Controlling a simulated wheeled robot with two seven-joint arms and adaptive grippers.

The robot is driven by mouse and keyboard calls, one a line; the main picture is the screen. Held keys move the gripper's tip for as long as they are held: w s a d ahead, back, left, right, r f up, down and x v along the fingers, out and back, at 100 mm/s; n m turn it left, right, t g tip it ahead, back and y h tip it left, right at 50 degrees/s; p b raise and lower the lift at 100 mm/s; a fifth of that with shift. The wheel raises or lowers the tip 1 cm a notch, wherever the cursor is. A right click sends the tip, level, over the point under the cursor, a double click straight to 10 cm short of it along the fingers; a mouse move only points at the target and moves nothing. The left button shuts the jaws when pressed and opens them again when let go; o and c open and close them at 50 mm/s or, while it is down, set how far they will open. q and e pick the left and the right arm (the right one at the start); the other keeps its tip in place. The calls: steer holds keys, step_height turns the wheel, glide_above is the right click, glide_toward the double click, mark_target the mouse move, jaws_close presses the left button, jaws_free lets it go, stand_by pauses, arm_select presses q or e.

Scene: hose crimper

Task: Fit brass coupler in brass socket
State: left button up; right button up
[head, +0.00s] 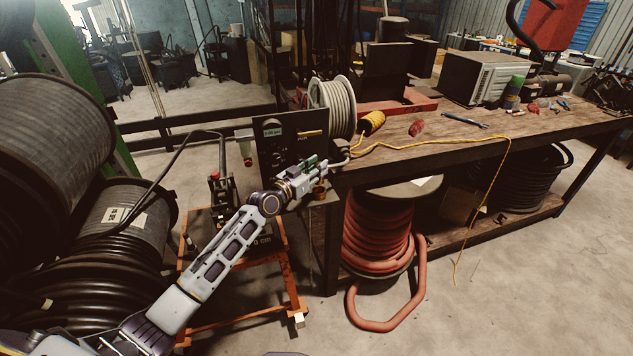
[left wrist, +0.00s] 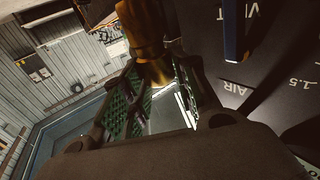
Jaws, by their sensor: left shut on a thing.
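My left gripper (head: 314,170) is at the front of a dark upright panel (head: 272,132) beside the workbench corner. In the left wrist view, its green-lined fingers (left wrist: 156,80) are shut on the brass coupler (left wrist: 142,28), which sticks out past the fingertips toward the top of the picture. The dark panel face (left wrist: 285,60) with white lettering "AIR" and "1.5" lies close on the right there. A thin brass-coloured piece (head: 310,133) shows on the panel in the head view. I cannot tell whether it is the brass socket. My right gripper is not in view.
A wooden workbench (head: 450,135) runs right from the panel, with a white hose reel (head: 334,104) and a yellow cord (head: 490,140) on it. A red hose reel (head: 378,235) stands below. An orange stand (head: 285,268) is under my arm. Large dark reels (head: 60,120) fill the left.

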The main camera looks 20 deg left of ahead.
arm_select(q)
steer(key=shift+f, duration=0.4)
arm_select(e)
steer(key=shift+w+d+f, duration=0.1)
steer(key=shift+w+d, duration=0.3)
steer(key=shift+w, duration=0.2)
arm_select(q)
steer(key=shift+f, duration=0.15)
